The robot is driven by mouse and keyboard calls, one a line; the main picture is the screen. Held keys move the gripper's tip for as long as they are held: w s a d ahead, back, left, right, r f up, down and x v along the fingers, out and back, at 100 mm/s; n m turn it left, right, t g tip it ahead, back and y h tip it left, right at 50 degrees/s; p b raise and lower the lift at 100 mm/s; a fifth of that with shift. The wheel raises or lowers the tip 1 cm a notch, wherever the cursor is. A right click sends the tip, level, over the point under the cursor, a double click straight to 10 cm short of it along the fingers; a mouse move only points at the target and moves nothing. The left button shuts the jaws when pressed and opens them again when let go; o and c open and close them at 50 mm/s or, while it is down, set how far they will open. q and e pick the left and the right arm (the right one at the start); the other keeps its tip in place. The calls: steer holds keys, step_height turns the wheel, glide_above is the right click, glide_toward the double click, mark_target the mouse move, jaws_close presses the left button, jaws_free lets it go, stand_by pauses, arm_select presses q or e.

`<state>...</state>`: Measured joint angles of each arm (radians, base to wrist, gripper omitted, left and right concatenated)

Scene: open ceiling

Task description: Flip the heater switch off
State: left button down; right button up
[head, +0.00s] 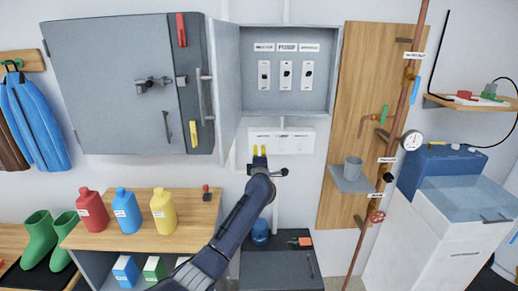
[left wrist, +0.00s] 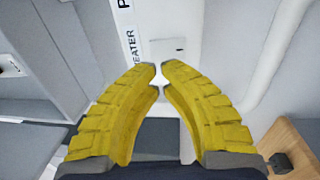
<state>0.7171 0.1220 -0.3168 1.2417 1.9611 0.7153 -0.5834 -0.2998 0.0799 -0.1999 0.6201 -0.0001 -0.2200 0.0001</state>
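A white panel (head: 300,143) hangs on the wall below the open switch box, with small labels along its top. In the left wrist view, a label reading HEATER (left wrist: 131,46) lies just beyond my fingertips. A small dark mark shows on the white surface (left wrist: 180,44) beside it. Contact cannot be told. My right gripper is out of view.
The grey switch box (head: 327,45) has its door (head: 224,85) swung open on the left. A large grey cabinet (head: 110,85) is further left. A wooden board (head: 340,190) with pipes is at right. Bottles stand on a wooden shelf (head: 180,238) below left.

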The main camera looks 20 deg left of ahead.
arm_select(q)
steer(key=shift+x, duration=1.3)
steer(key=shift+w, duration=0.1)
steer(key=shift+w, duration=0.1)
